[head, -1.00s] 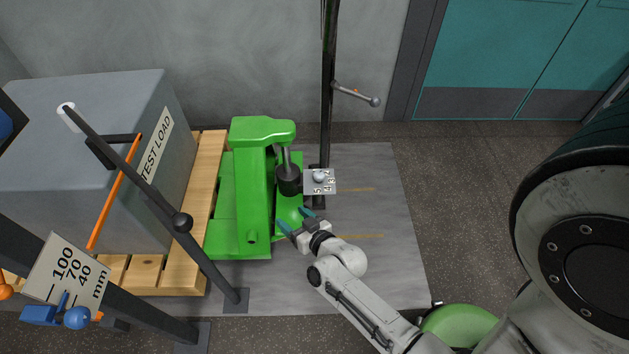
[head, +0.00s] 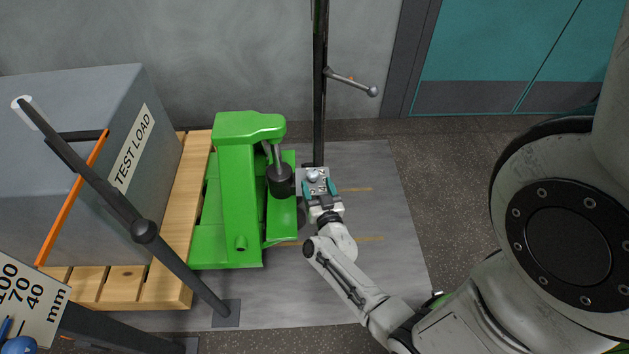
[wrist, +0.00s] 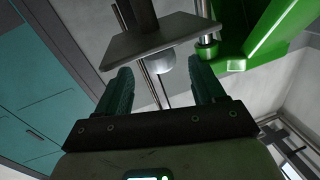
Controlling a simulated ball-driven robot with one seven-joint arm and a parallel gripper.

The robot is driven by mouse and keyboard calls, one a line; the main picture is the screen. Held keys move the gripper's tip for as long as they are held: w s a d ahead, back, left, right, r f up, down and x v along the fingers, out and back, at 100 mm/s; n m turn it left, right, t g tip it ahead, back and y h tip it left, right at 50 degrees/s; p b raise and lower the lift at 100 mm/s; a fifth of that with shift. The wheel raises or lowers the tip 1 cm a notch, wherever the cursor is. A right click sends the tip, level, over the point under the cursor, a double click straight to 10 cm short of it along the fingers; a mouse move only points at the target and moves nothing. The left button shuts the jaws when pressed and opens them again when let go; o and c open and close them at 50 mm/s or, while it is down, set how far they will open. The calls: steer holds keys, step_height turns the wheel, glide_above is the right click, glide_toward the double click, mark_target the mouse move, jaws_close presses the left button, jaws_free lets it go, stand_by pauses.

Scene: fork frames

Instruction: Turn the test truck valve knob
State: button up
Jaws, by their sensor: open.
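The valve knob (head: 313,176) is a small silver knob on a small grey plate (head: 299,181) beside the green truck's cylinder. My gripper (head: 320,188) is open, with its teal fingers at the plate on either side of the knob's near area. In the wrist view, the two fingers (wrist: 161,88) are spread with nothing clamped between them. A grey plate (wrist: 130,46) and a pale rounded part (wrist: 168,63) lie beyond the fingertips. I cannot tell whether the fingers touch the knob.
The green truck (head: 240,190) stands left of my gripper, by a wooden pallet (head: 178,230) with the grey test load (head: 75,170). A dark post (head: 319,90) with a side lever (head: 350,83) rises behind the plate. Floor to the right is clear.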

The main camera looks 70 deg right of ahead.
mark_target(314, 179)
steer(key=shift+b+x, duration=0.3)
steer(key=shift+x, duration=1.4)
steer(key=shift+c, duration=0.5)
steer(key=c, duration=0.9)
steer(key=shift+c, duration=0.2)
